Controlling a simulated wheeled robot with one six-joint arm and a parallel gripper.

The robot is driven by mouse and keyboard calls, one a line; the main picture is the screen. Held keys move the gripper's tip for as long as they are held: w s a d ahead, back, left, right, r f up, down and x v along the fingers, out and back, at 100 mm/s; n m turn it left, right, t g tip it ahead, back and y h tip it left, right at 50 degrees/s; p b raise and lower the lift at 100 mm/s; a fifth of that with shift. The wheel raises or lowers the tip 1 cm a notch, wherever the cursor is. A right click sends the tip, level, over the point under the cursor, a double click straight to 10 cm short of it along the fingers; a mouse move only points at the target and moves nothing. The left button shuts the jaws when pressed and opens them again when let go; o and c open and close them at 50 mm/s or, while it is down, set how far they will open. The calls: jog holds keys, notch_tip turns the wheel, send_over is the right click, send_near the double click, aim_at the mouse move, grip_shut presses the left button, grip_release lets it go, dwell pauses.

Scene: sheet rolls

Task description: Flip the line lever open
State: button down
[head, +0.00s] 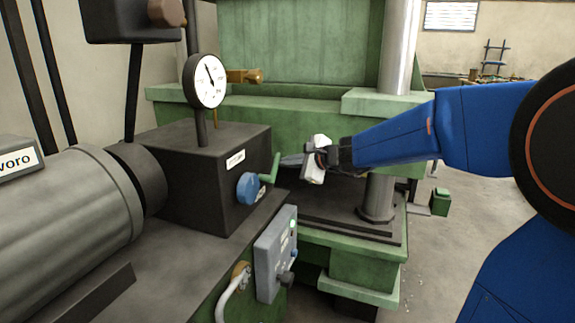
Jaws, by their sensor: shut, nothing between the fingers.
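A green lever (271,170) sits at a blue round hub (249,188) on the right face of a dark box (205,185). The lever's upper end points up and its lower end bends toward the hub. My gripper (284,160) reaches in from the right at the end of my blue arm. Its grey fingers are shut and empty, with their tips close beside the lever's upper part. I cannot tell whether they touch it. Which lever belongs to the line is not readable from the label on the box.
A round gauge (208,81) stands on the box. A grey control panel (276,254) and a brass fitting with a pale hose (237,284) are below. The green press (300,116) stands behind, with a steel column (378,197). Open floor lies to the right.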

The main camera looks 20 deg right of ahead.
jog(key=shift+s+a+r, duration=0.7)
jog(key=shift+s+a, duration=0.05)
jog(key=shift+s, duration=0.2)
jog(key=shift+s+a, duration=0.3)
jog(key=shift+s, duration=0.1)
jog(key=shift+s+a, duration=0.2)
jog(key=shift+w+d+r, duration=0.1)
jog(key=shift+w+d, duration=0.35)
jog(key=shift+d, duration=0.05)
send_near(277, 161)
jog(key=s+d+f, duration=0.1)
jog(key=d+f, duration=0.1)
jog(key=d, duration=0.1)
jog(key=shift+s+f, duration=0.35)
dwell(0.3)
